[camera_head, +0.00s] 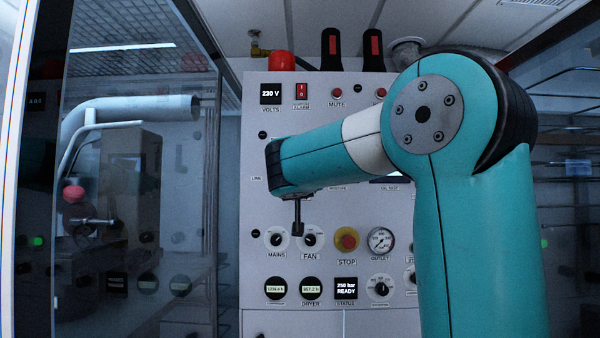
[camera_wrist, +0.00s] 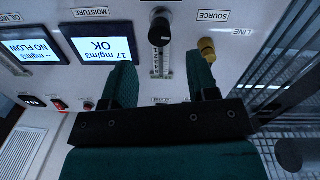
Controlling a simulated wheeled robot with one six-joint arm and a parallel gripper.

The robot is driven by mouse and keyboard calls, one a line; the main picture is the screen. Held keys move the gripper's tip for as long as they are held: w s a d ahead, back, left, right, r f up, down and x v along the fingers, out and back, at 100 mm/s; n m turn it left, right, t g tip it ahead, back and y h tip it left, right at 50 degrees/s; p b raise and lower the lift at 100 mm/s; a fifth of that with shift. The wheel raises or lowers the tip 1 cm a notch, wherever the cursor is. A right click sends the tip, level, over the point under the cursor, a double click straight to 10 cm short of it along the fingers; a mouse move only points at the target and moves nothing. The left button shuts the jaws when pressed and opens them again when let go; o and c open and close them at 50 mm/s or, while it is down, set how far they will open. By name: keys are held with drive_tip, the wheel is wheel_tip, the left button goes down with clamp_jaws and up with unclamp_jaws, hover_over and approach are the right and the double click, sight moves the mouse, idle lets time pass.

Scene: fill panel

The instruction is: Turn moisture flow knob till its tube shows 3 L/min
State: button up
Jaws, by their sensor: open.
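In the wrist view a black knob (camera_wrist: 160,28) stands out from the white panel, with a clear scaled flow tube (camera_wrist: 162,64) beside it. The float and reading in the tube are too small to make out. My gripper (camera_wrist: 162,70) is open and empty, one teal-padded finger on each side of the tube's line. The knob lies beyond the fingertips, apart from them. In the head view my arm covers this part of the panel, and the knob and tube are hidden. A dark end part of my gripper (camera_head: 298,215) shows below the arm.
In the wrist view a moisture display (camera_wrist: 103,48) reads 17 mg/m3 OK, and another (camera_wrist: 32,52) reads no flow. A brass fitting (camera_wrist: 207,49) sits right of the knob. In the head view a red-yellow stop button (camera_head: 346,240) and the fan knob (camera_head: 310,240) lie below my arm.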

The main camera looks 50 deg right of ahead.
drive_tip(key=p+x, duration=0.2)
drive_tip(key=x, duration=0.4)
drive_tip(key=shift+w+d+p, duration=0.2)
drive_tip(key=shift+d+p, duration=0.05)
drive_tip(key=shift+p, duration=0.05)
drive_tip(key=shift+c, duration=0.3)
drive_tip(key=shift+f, duration=0.1)
drive_tip(key=c, duration=0.9)
